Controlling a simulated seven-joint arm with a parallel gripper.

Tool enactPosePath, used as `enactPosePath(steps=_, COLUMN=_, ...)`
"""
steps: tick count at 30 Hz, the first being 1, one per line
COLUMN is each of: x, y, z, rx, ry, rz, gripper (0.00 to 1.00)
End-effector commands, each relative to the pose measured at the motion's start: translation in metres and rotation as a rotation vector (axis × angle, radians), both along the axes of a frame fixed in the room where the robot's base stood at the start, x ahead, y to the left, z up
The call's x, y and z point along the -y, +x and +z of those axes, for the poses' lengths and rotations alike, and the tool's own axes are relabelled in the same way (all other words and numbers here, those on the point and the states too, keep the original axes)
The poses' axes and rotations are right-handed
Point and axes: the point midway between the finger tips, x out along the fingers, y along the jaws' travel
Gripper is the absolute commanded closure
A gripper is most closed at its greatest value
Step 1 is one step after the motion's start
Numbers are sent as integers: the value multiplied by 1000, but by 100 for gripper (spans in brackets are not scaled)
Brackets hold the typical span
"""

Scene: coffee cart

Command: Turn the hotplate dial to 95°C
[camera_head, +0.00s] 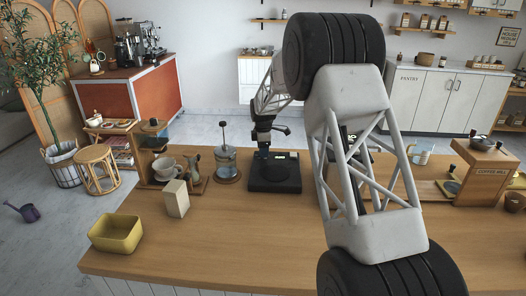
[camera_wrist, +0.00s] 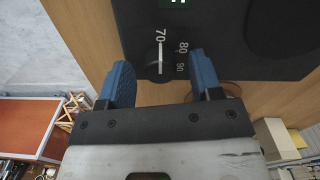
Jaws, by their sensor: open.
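The black hotplate (camera_head: 274,174) sits on the wooden counter, left of my arm in the head view. In the wrist view its dark front panel (camera_wrist: 215,25) carries a round black dial (camera_wrist: 159,70) with a white pointer line. The pointer points up toward the printed 70; 80 and 90 are printed to its right. My gripper (camera_wrist: 160,72) is open, with one blue finger on each side of the dial; I cannot tell whether either touches it. In the head view my gripper (camera_head: 263,151) is over the hotplate's far edge, and the dial is hidden.
A glass press (camera_head: 225,163) stands close left of the hotplate. A wooden dripper stand with a white cup (camera_head: 166,168), a pale box (camera_head: 176,198) and a yellow bin (camera_head: 116,233) are farther left. A wooden coffee mill box (camera_head: 484,174) stands right. The front counter is clear.

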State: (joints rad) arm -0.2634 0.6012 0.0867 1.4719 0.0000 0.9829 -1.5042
Motion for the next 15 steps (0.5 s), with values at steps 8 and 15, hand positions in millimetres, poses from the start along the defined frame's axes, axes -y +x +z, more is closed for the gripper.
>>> enactPosePath(steps=8, x=0, y=0, z=-7, rx=2, ry=0, rz=0, gripper=41)
enactPosePath(steps=15, x=0, y=0, z=-7, rx=1, ry=0, rz=0, gripper=52)
